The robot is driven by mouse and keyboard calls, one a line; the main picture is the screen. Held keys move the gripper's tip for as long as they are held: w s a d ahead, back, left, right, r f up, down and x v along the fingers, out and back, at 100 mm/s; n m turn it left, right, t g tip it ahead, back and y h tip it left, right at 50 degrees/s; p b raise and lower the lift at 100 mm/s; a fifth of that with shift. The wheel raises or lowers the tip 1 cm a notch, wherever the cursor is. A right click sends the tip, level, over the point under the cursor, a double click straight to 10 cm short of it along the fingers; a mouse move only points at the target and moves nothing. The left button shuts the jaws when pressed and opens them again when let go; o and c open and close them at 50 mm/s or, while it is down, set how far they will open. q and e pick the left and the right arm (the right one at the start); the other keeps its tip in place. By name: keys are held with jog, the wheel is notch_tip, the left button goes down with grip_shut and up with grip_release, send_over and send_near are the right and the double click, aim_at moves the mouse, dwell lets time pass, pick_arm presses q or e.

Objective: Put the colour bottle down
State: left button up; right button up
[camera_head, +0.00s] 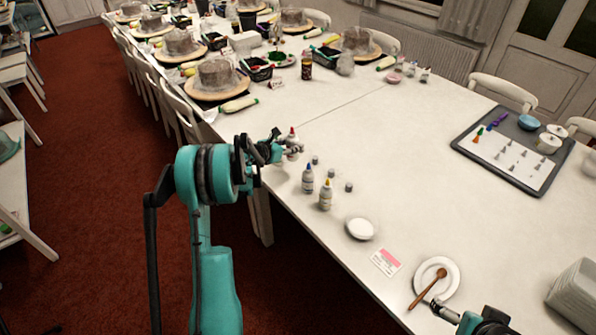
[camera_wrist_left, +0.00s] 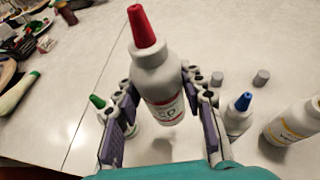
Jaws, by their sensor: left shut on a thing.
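The colour bottle (camera_wrist_left: 158,82), white with a red pointed tip, is between the fingers of my left gripper (camera_wrist_left: 165,105) in the left wrist view. The gripper is shut on it. In the head view, the bottle (camera_head: 292,142) is upright at the table's left edge with my left gripper (camera_head: 284,152) around it. I cannot tell whether its base touches the table. A blue-tipped bottle (camera_head: 308,179) and a yellow-tipped bottle (camera_head: 325,196) stand nearby. A green-tipped bottle (camera_wrist_left: 98,102) shows beyond a finger. My right gripper (camera_head: 447,313) is partly seen at the bottom right; its jaws are unclear.
Small grey caps (camera_head: 331,172) lie beside the bottles. A white round dish (camera_head: 360,229), a card (camera_head: 385,262) and a plate (camera_head: 449,266) with a wooden spoon lie nearer. Cake turntables (camera_head: 216,86) stand at the far left. The table's middle is clear.

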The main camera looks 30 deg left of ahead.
pick_arm(q)
jog(key=f+b, duration=0.1)
jog(key=f, duration=0.2)
jog(key=f+b, duration=0.1)
jog(key=f, duration=0.3)
jog(key=f+b, duration=0.1)
jog(key=f, duration=0.2)
jog(key=shift+w+a+f+b, duration=0.2)
jog(key=shift+a+b, duration=0.05)
jog(key=shift+b, duration=0.1)
jog(key=shift+r, duration=0.1)
jog(key=o, duration=0.8)
jog(key=shift+f, duration=0.2)
jog(key=shift+c, duration=0.2)
